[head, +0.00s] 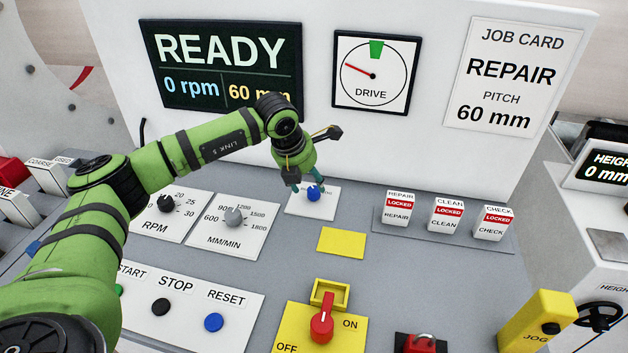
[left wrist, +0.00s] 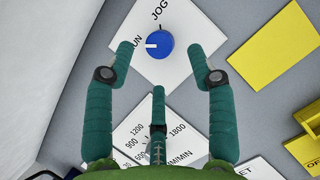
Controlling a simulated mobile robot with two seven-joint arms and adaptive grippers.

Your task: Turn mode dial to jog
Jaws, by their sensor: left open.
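The mode dial is a small blue knob (head: 313,194) on a white plate at the back of the panel, below the drive gauge. In the left wrist view the blue dial (left wrist: 166,41) has a white pointer toward the lettering ending in "UN"; "JOG" is printed above it. My left gripper (head: 308,189) is over the dial, with green fingers spread. In the left wrist view the open left gripper (left wrist: 161,49) has a finger on each side of the dial, with gaps visible. In the head view the fingers partly hide the plate. My right gripper is not seen.
The MM/MIN knob (head: 234,217) and RPM knob (head: 166,203) stand left of the dial. A yellow plate (head: 341,243) lies in front, right. Locked REPAIR, CLEAN and CHECK blocks (head: 446,214) stand further right. The screen (head: 222,64) reads READY, 0 rpm.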

